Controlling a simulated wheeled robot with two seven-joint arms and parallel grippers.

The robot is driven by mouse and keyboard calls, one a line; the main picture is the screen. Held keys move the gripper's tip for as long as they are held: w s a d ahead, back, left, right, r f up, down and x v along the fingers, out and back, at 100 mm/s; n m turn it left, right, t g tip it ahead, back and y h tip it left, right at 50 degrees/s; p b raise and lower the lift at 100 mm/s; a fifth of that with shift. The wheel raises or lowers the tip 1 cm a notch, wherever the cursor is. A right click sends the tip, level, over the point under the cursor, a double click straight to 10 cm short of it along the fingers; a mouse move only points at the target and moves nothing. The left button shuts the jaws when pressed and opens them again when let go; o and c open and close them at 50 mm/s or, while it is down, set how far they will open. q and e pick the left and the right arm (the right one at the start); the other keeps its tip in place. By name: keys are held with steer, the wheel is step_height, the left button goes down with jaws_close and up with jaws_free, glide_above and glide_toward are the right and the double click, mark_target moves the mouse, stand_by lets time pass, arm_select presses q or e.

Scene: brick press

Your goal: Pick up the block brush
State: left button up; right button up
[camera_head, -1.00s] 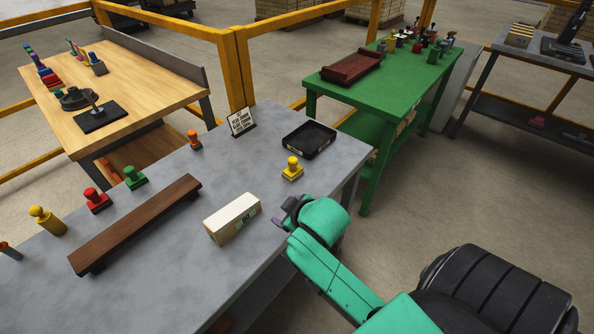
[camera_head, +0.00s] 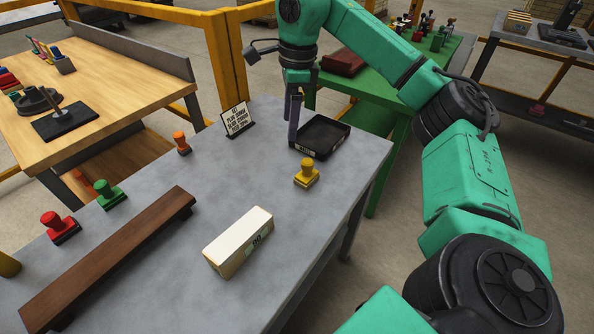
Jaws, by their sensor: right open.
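A cream block (camera_head: 238,242) with a pale top and a small label on its side lies on the grey table (camera_head: 215,190). It may be the block brush, but I cannot tell for sure. My right gripper (camera_head: 294,122) points down over the left edge of the black tray (camera_head: 335,151), behind the cream block and apart from it. It is open, with nothing seen between its fingers; one dark finger shows clearly. A yellow stamp (camera_head: 307,172) stands between the tray and the block. My left gripper is out of view.
A long brown wooden bar (camera_head: 110,255) lies left of the block. Red (camera_head: 60,228), green (camera_head: 108,195) and orange (camera_head: 181,143) stamps stand beyond it. A sign (camera_head: 237,120) stands beside the tray. The grey tabletop around the cream block is clear.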

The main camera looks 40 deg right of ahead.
mark_target(308, 161)
steer(key=s+d+h+b, duration=0.1)
steer(key=s+d, duration=0.1)
steer(key=d, duration=0.2)
steer(key=shift+m+g, duration=0.3)
steer(key=shift+g, duration=0.1)
steer(key=f, duration=1.2)
steer(key=shift+s+a+f, duration=0.3)
steer(key=shift+s+a, duration=0.05)
steer(key=shift+a, duration=0.05)
steer(key=shift+w+f, duration=0.1)
steer(key=shift+f, duration=0.2)
jaws_close()
steer(key=shift+r, duration=0.15)
